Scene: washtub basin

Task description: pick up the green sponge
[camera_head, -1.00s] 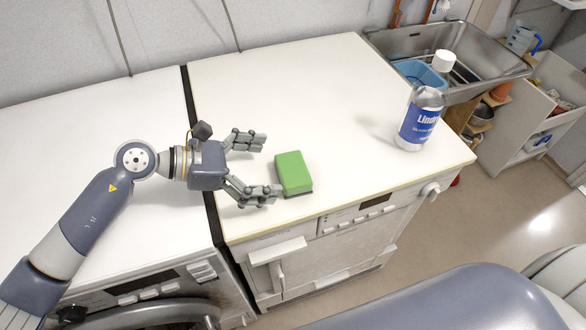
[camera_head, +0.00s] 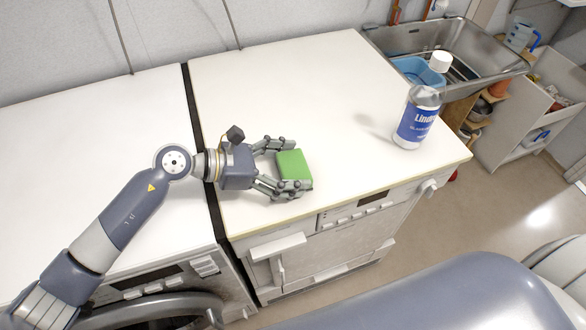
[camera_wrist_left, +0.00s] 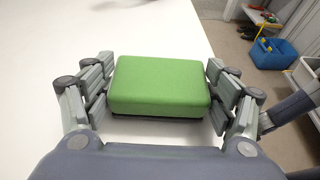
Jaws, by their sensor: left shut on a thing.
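The green sponge (camera_head: 293,164) lies on the white worktop (camera_head: 300,90), close to its front edge. It has a green top and a darker underside, and it fills the middle of the left wrist view (camera_wrist_left: 158,84). My left gripper (camera_head: 285,168) is shut on the sponge, with its fingers along two opposite sides. In the left wrist view the fingers (camera_wrist_left: 158,95) stand at the sponge's left and right sides. The sponge appears still at the level of the worktop. My right gripper does not show.
A clear bottle with a blue label (camera_head: 417,122) and white cap stands at the right of the worktop. Behind it is a metal sink (camera_head: 480,62) with a blue basin (camera_head: 420,70). The worktop's middle and back are clear. A dark gap (camera_head: 196,120) separates the two worktops.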

